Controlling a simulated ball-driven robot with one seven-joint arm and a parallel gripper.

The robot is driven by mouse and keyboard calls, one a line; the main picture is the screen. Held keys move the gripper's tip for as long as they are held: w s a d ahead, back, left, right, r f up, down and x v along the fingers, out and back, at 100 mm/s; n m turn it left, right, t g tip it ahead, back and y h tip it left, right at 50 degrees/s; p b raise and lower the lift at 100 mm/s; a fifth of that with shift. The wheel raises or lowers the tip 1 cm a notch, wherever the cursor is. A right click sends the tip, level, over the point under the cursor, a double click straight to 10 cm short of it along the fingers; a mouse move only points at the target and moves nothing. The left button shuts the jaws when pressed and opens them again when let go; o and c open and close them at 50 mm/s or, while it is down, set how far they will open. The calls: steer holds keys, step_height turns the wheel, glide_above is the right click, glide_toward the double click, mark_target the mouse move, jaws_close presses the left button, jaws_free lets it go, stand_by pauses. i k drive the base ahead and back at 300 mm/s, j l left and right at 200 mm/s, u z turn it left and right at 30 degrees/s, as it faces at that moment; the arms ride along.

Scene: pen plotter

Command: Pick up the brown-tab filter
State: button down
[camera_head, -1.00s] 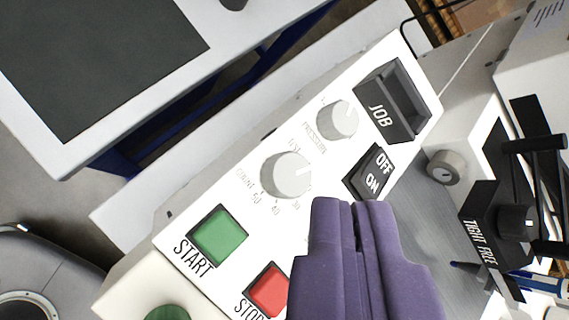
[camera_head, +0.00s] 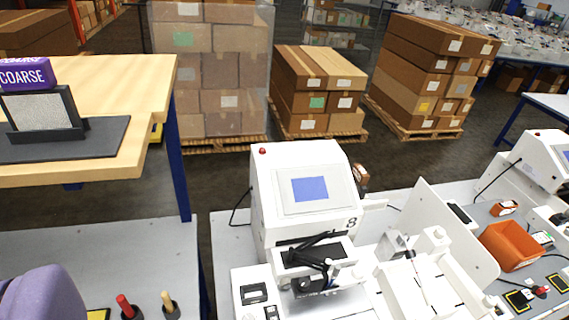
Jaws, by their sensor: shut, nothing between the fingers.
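I cannot make out a brown-tab filter for certain. A filter with a purple tab marked COARSE (camera_head: 28,74) stands upright in a dark holder on the wooden table at the upper left; its mesh panel is pale grey. A small brown item (camera_head: 361,175) shows at the right side of the white pen plotter (camera_head: 300,190), too small to identify.
The wooden table (camera_head: 130,90) has a blue leg. A grey bench (camera_head: 100,260) at the lower left carries a red-handled and a tan-handled item. An orange bin (camera_head: 511,246) lies at the right. Stacked cartons (camera_head: 318,75) stand on pallets behind, with open floor before them.

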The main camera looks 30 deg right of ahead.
mark_target(360, 177)
steer(key=z, duration=1.15)
